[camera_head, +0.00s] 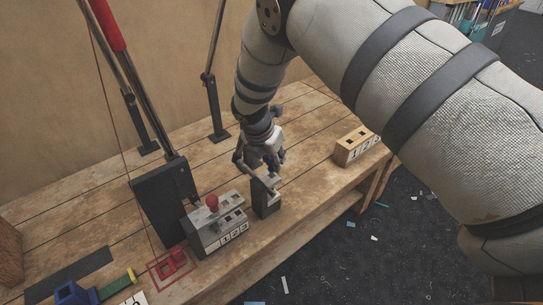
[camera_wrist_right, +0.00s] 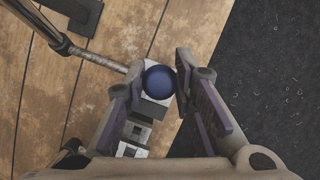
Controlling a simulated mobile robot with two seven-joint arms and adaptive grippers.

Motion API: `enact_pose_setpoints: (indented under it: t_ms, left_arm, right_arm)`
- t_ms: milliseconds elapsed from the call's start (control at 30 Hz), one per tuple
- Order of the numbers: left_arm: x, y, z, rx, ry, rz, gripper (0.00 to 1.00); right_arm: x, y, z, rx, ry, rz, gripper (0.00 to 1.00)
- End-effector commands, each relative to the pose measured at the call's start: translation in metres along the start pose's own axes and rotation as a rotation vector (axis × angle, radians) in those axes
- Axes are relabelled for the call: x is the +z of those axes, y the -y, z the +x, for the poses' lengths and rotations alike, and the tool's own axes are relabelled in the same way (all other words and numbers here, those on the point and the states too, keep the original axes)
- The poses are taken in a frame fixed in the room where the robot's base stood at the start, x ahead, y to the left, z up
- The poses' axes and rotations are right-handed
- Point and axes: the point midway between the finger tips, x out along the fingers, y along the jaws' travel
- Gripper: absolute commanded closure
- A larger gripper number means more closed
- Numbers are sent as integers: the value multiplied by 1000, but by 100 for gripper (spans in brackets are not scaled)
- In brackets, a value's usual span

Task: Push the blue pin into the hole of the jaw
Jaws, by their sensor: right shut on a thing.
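The blue pin shows in the right wrist view as a dark blue round head (camera_wrist_right: 159,82). It sits between the two fingers of my right gripper (camera_wrist_right: 160,76), which is shut on it. In the head view my right gripper (camera_head: 268,172) points down over a dark upright block with a grey top (camera_head: 265,199), which seems to be the jaw. The pin is hidden there by the fingers. A pale grey block (camera_wrist_right: 148,112) lies below the pin head in the wrist view. The pin's shaft and the hole beneath it are hidden, so I cannot tell how deep it sits. My left gripper is not in view.
A grey block marked 1 2 3 (camera_head: 222,236) with a red ball-headed pin (camera_head: 212,202) stands left of the gripper. A wooden block with numbers (camera_head: 356,146) stands right, near the bench edge. A black post base (camera_head: 165,205) and thin metal rods stand at left.

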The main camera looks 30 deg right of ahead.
Motion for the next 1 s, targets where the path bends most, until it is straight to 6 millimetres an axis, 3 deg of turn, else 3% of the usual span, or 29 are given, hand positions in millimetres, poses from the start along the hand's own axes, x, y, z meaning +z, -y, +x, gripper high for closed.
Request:
enact_pose_setpoints:
  t_ms: [900, 933, 1000]
  left_arm:
    - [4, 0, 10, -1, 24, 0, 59]
    - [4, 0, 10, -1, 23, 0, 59]
    - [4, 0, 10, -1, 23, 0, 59]
  right_arm:
    - [-9, 0, 22, -1, 0, 0, 100]
    - [-9, 0, 22, 0, 0, 0, 72]
    - [-9, 0, 21, 0, 0, 0, 56]
